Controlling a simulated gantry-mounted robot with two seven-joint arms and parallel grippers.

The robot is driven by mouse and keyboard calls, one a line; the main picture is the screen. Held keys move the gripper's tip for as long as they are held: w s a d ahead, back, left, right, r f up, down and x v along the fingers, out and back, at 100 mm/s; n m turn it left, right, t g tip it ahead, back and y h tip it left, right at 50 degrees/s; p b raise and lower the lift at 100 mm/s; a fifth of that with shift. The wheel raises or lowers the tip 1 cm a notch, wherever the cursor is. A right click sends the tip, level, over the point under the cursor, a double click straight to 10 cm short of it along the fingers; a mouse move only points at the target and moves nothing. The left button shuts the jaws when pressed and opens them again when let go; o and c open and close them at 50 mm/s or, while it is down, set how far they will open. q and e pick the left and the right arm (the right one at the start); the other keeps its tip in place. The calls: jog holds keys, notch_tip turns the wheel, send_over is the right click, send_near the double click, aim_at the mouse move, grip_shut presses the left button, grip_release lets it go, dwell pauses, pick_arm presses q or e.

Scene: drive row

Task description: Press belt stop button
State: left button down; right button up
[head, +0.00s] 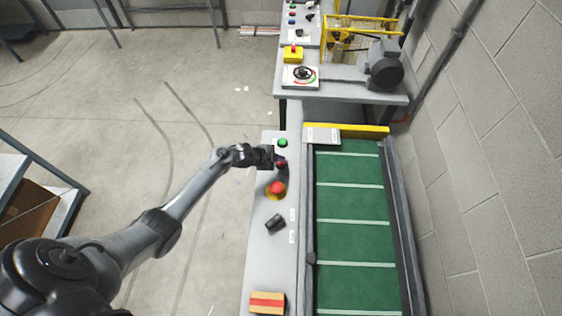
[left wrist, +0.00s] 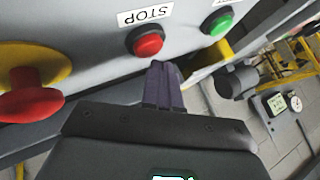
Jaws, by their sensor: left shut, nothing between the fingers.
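The belt control panel (head: 266,245) is a long grey strip beside the green belt (head: 350,205). The red stop button (left wrist: 148,43) shows in the left wrist view under a label reading STOP; in the head view it (head: 281,163) is partly covered by my gripper. A green button (left wrist: 219,23) sits beside it, and a red mushroom button on a yellow base (head: 277,188) sits on its other side. My left gripper (left wrist: 160,68) is shut and empty, its fingertips close to the stop button. I cannot tell whether they touch it. My right gripper is not in view.
A dark switch (head: 275,223) and an orange box with a red stripe (head: 267,302) are nearer on the panel. A machine table with a motor (head: 385,68) and yellow guard stands beyond. A block wall runs along the right; open floor lies left.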

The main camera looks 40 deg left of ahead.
aim_at(279, 164)
pick_arm(q)
notch_tip(279, 164, up, 6)
jog(key=p, duration=0.5)
jog(key=shift+p, duration=0.3)
dwell(0.6)
